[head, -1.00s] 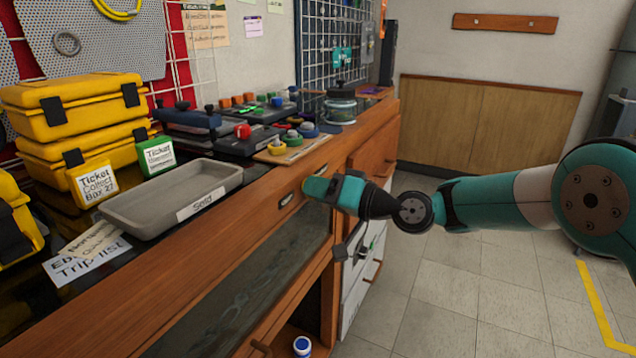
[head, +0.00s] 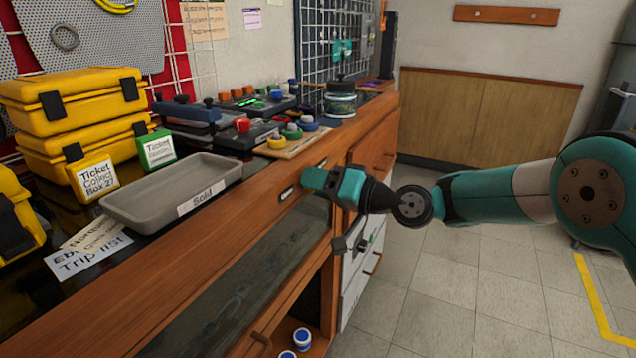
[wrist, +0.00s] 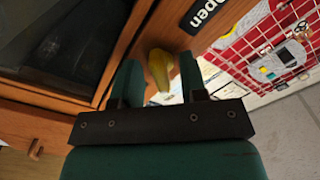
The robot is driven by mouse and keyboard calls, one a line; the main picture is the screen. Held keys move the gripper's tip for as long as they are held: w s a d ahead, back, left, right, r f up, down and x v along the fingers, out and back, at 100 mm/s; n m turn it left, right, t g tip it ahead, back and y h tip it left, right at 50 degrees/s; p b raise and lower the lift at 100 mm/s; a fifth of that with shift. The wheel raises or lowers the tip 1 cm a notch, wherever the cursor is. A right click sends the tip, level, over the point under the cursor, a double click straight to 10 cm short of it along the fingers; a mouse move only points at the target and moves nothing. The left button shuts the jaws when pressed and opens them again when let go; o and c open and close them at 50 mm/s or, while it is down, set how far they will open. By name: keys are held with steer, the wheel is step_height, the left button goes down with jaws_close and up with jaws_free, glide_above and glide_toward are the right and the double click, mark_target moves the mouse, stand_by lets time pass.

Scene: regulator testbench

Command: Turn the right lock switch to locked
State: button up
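A yellow switch knob (wrist: 160,70) sits on the wooden cabinet front in the wrist view, beside a dark label (wrist: 207,14) reading "open". I take it for the lock switch; whether it is the right one I cannot tell. My gripper (wrist: 160,80) is open, with one finger on each side of the knob and small gaps showing. In the head view my gripper (head: 308,180) is at the cabinet's front rail, and its teal body hides the knob. The knob's exact turn angle is unclear.
A grey tray (head: 128,207) labelled "Sold" lies on the worktop, near yellow boxes (head: 75,97). Coloured knobs (head: 292,133) and a glass jar (head: 340,100) stand farther back. A dark panel (head: 240,272) fills the cabinet front.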

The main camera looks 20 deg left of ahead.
steer(key=s+d, duration=0.1)
steer(key=d, duration=1.6)
steer(key=shift+s+d, duration=0.15)
steer(key=shift+d, duration=0.05)
steer(key=s+d+r+n+g+h, duration=0.1)
steer(key=s+d+r+h, duration=0.15)
steer(key=s, duration=0.35)
steer(key=s+d+r+n+g+h, duration=0.1)
steer(key=s+d+r+h, duration=0.1)
steer(key=s+d+h, duration=0.3)
steer(key=s+d+f+m+h, duration=0.1)
steer(key=s+d+m+h, duration=0.35)
steer(key=s+d, duration=0.9)
step_height(320, 180, up, 23)
steer(key=s+a+n+h+p, duration=0.1)
steer(key=p, duration=2.2)
steer(key=shift+s+f+h, duration=0.15)
steer(key=shift+s+h, duration=0.1)
steer(key=shift+h, duration=0.15)
steer(key=shift+a+n, duration=0.1)
steer(key=shift+n, duration=0.15)
